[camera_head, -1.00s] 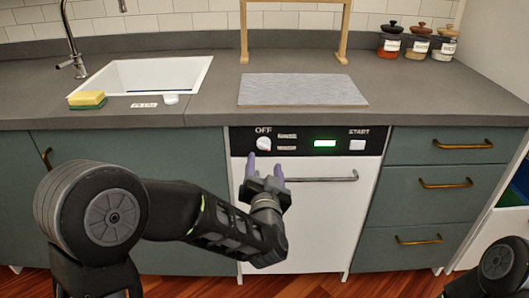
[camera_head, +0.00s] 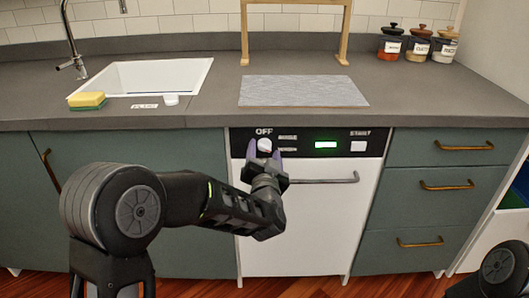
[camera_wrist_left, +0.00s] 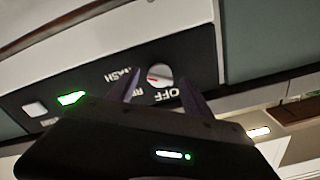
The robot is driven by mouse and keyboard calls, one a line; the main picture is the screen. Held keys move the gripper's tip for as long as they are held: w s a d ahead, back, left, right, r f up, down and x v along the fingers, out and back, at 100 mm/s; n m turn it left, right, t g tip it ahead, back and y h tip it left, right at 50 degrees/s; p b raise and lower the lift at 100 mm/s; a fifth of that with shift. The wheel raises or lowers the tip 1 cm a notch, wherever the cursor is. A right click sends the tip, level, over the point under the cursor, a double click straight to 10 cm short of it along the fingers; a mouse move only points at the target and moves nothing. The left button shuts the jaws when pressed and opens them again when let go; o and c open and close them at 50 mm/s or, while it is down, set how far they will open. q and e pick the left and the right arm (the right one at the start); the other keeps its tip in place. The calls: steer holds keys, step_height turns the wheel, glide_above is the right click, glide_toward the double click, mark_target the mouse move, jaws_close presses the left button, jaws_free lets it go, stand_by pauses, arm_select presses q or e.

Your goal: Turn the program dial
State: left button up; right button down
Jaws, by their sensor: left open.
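The program dial (camera_head: 265,145) is a small white round knob on the dishwasher's black control panel (camera_head: 300,152), under the word OFF. In the left wrist view the dial (camera_wrist_left: 159,75) shows a red mark and sits between the fingertips, near the OFF print. My left gripper (camera_head: 264,152) is open, with its purple fingers on either side of the dial. The left gripper also shows in the wrist view (camera_wrist_left: 162,90). I cannot tell whether the fingers touch the dial. My right gripper is out of view; only part of the right arm shows at the lower right.
The panel also has a green display (camera_head: 325,144) and a white START button (camera_head: 358,146). A bar handle (camera_head: 335,180) crosses the white door below. The grey countertop (camera_head: 210,110) overhangs above, holding a sponge (camera_head: 87,100) and a grey board (camera_head: 302,90).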

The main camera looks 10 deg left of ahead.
arm_select(q)
steer(key=shift+w+a, duration=0.1)
steer(key=shift+w, duration=0.4)
steer(key=shift+c, duration=0.2)
jaws_close()
